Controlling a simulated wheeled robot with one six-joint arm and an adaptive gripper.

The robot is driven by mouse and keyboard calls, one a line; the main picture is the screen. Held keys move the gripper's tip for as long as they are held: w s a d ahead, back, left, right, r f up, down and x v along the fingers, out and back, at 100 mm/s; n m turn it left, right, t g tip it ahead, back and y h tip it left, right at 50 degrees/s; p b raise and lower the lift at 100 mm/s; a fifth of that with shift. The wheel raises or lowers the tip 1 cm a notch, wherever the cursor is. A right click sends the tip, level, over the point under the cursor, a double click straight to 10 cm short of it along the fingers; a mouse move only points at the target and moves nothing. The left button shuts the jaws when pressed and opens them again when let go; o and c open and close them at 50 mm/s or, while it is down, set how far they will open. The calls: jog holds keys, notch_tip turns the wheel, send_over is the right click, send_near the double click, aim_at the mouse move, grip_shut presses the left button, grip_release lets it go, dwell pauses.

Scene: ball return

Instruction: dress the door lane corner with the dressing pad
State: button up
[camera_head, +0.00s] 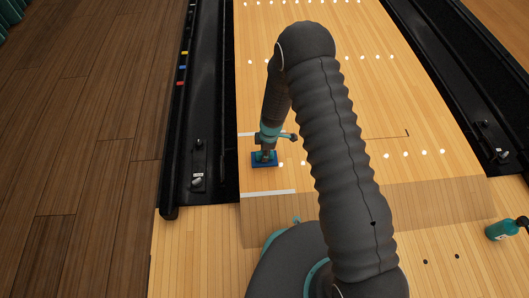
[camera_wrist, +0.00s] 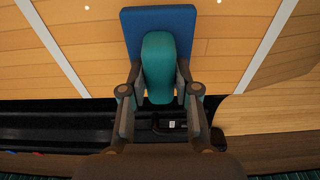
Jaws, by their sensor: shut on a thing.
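The dressing pad is a flat blue block (camera_head: 260,159) with a teal handle (camera_wrist: 158,68). My gripper (camera_head: 266,148) is shut on that handle, with one finger on each side in the wrist view (camera_wrist: 160,92). The blue pad also shows in the wrist view (camera_wrist: 190,20), beyond the fingertips. In the head view the pad is at the left edge of the light wood lane (camera_head: 350,100), between two short white lines, the nearer one (camera_head: 268,193) below it. I cannot tell whether its underside touches the boards.
A black gutter (camera_head: 205,120) runs just left of the pad, with small fittings in it. Another gutter (camera_head: 455,70) lies at the right.

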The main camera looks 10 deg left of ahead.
jog(key=shift+s+d+f+b, duration=0.15)
jog(key=shift+s+d+b, duration=0.1)
jog(key=shift+b, duration=0.05)
jog(key=s+d+b, duration=0.1)
jog(key=s+d, duration=0.1)
jog(key=s, duration=0.1)
jog(key=s+d+b, duration=0.2)
jog(key=s+d, duration=0.1)
jog(key=shift+r, duration=0.2)
jog(key=shift+s+d, duration=1.65)
jog(key=shift+s, duration=0.2)
jog(key=shift+f, duration=0.65)
